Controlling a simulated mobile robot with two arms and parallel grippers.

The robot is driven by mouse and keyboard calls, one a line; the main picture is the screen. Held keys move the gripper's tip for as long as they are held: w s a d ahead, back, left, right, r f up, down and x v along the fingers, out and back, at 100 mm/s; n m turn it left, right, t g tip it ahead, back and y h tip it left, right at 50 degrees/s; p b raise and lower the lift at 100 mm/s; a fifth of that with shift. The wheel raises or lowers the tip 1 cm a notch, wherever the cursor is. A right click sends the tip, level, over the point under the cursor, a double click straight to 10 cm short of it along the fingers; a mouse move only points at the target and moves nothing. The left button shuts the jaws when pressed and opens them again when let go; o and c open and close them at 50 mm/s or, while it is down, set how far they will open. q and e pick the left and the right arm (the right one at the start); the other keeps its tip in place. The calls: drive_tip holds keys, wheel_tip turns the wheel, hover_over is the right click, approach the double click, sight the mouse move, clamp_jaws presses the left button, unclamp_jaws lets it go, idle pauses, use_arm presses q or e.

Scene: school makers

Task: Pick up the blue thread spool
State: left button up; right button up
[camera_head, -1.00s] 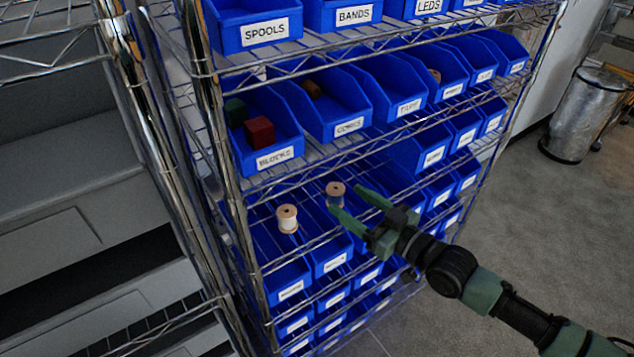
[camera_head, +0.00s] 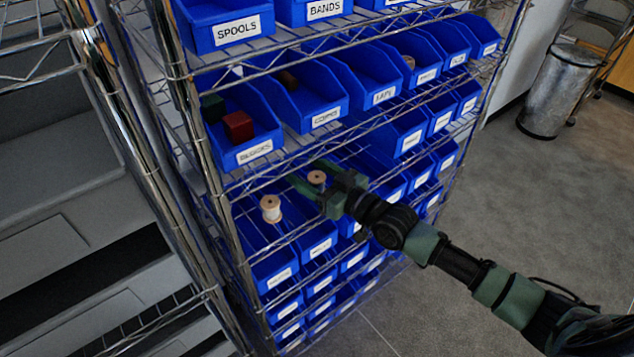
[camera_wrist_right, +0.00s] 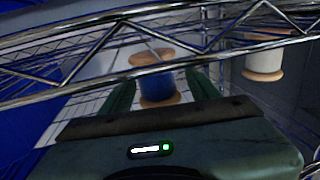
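The blue thread spool (camera_wrist_right: 157,80) has wooden ends and stands upright on a wire shelf. In the right wrist view it is between the two fingers of my right gripper (camera_wrist_right: 160,95), which are open on either side of it; a gap to the fingers seems to remain. In the head view only the spool's wooden top (camera_head: 317,177) shows, between the fingers of my right gripper (camera_head: 308,180); the fingers hide the blue thread. My left gripper is not in view.
A white thread spool (camera_head: 271,209) stands left of it and also shows in the right wrist view (camera_wrist_right: 264,62). A wire shelf edge (camera_wrist_right: 75,75) crosses in front of the blue spool. Blue labelled bins (camera_head: 268,152) fill the shelves above and below. A trash can (camera_head: 552,92) stands at right.

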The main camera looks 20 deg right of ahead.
clamp_jaws()
